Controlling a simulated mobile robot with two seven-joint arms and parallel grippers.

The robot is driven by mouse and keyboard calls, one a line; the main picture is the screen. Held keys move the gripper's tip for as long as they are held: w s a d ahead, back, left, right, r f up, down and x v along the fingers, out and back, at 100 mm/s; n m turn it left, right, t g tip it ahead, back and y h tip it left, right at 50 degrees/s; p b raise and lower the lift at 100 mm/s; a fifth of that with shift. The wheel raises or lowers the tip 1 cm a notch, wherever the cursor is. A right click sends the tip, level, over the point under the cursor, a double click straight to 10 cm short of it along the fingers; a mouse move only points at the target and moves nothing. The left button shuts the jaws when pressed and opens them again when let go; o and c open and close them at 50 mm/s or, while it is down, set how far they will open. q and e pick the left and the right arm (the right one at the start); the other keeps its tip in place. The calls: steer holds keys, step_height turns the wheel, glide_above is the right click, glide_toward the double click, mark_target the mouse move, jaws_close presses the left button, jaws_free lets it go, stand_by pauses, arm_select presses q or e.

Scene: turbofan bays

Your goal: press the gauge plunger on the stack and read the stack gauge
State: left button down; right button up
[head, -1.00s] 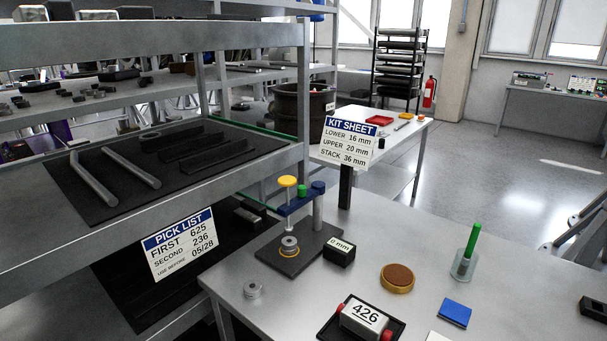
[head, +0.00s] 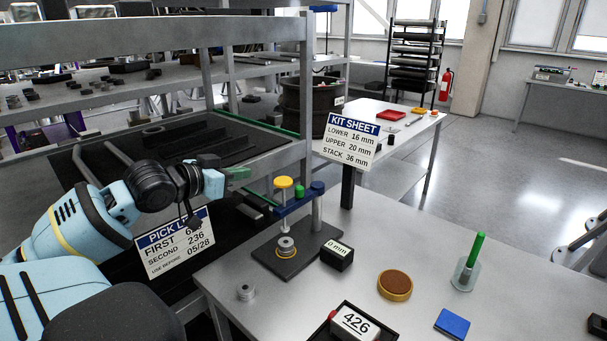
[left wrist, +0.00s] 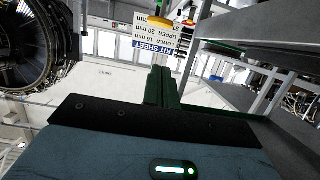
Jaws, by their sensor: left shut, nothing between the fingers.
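The gauge plunger has a yellow cap (head: 284,183) on a blue arm over a black base (head: 272,262). Below it, a small stack of grey rings (head: 286,245) stands inside an orange ring on the base. The black stack gauge box (head: 337,257) beside it reads 0 mm. My left gripper (head: 238,173) is to the left of the plunger cap, slightly higher in the picture, and apart from it. Its green fingers are closed together and empty; they also show in the left wrist view (left wrist: 163,87). My right gripper is not in view.
The kit sheet (head: 351,141) reads lower 16, upper 20, stack 36 mm. A loose grey ring (head: 245,292) lies at the table's left edge. A metal shelf (head: 270,160) stands left.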

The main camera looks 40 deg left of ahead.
arm_select(q)
steer(key=shift+w+d+r+h, duration=0.15)
steer(key=shift+d+r, duration=0.05)
steer(key=shift+r, duration=0.3)
steer(key=shift+w+d+r+h, duration=0.15)
steer(key=shift+d+r, duration=0.05)
steer(key=shift+r, duration=0.25)
